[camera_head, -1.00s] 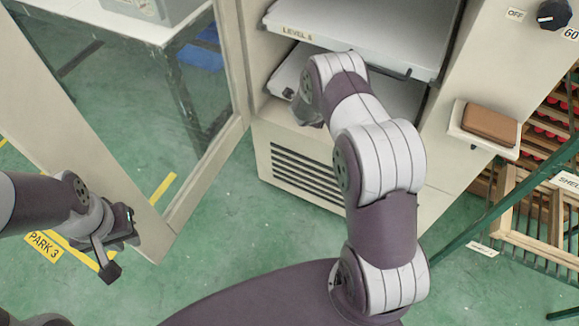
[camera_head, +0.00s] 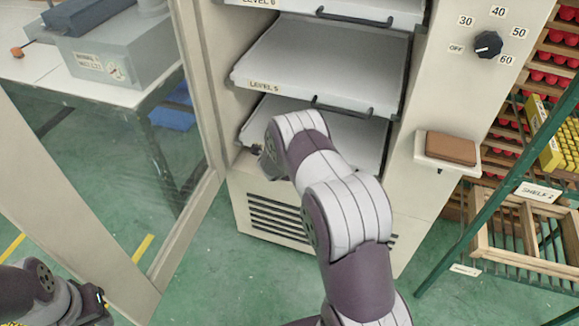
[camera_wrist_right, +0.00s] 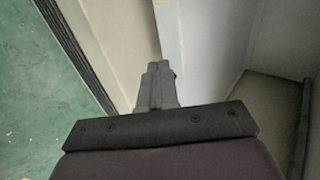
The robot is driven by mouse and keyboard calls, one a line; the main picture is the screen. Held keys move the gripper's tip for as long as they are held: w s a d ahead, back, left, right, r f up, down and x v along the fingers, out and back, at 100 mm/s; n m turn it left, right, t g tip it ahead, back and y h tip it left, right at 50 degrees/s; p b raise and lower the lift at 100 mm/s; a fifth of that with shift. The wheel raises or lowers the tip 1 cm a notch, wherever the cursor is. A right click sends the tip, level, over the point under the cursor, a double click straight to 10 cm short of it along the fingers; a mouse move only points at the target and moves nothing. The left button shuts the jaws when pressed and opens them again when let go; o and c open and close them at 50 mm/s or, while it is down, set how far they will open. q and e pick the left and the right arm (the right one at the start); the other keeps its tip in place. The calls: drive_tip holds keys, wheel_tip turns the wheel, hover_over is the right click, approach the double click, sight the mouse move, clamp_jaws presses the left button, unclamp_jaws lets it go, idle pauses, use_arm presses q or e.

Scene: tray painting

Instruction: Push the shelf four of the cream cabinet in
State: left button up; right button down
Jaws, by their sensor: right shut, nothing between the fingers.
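The cream cabinet (camera_head: 440,85) stands open with several white pull-out shelves. The upper ones carry labels reading LEVEL 6 and LEVEL 5 (camera_head: 320,70). The shelf below LEVEL 5 (camera_head: 345,135) is the lowest I see; my right arm covers much of its front, and I cannot read a label on it. My right gripper is mostly hidden behind its own arm near that shelf's left front. In the right wrist view the right gripper (camera_wrist_right: 157,70) is shut and empty, beside a pale panel edge; contact is unclear. My left gripper (camera_head: 95,303) is at the lower left, partly cut off.
The open glass door (camera_head: 205,215) stands to the left of the cabinet, before a table with a grey box (camera_head: 125,45). A small ledge with a brown block (camera_head: 445,148) juts out at right. A green-framed rack (camera_head: 505,155) stands further right.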

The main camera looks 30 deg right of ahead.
drive_tip(key=p+v, duration=0.2)
drive_tip(key=v, duration=0.8)
drive_tip(key=shift+f, duration=0.2)
